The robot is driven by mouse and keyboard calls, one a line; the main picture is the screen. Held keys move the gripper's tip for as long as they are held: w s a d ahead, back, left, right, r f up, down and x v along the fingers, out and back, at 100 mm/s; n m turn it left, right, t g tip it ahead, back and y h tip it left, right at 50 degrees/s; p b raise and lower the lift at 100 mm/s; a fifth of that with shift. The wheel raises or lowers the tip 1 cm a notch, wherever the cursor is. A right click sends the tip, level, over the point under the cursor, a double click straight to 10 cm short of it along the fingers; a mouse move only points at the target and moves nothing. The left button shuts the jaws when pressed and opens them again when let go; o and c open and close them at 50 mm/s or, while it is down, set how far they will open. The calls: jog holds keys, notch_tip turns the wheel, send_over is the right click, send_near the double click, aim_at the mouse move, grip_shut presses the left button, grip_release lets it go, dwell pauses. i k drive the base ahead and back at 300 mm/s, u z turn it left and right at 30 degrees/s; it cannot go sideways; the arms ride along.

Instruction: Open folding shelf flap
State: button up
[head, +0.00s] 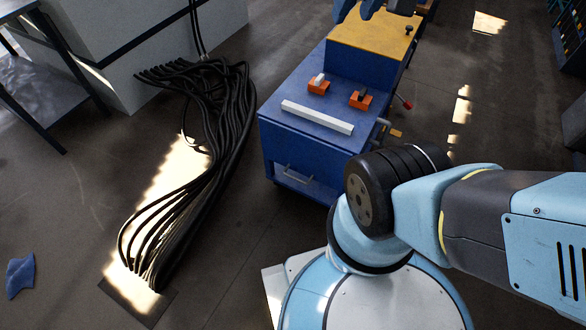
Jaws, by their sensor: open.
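A blue section bender (317,117) stands ahead at the top centre of the head view. I cannot tell for certain whether this panel is the folding shelf flap. My arm covers the machine's lower right corner. My gripper is outside the picture; only my arm links show, running off the right edge.
A white bar (317,117) and two orange-based items (319,85) (360,98) sit on the blue top. A red-knobbed lever (404,104) sticks out to the right. Black cables (215,130) cover floor at left, near a blue cloth (20,275). Floor between cables and machine is clear.

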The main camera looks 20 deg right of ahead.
aim_at(324, 163)
jog(key=u, duration=1.75)
jog(key=k, duration=1.2)
jog(key=z, duration=1.4)
jog(key=i, duration=1)
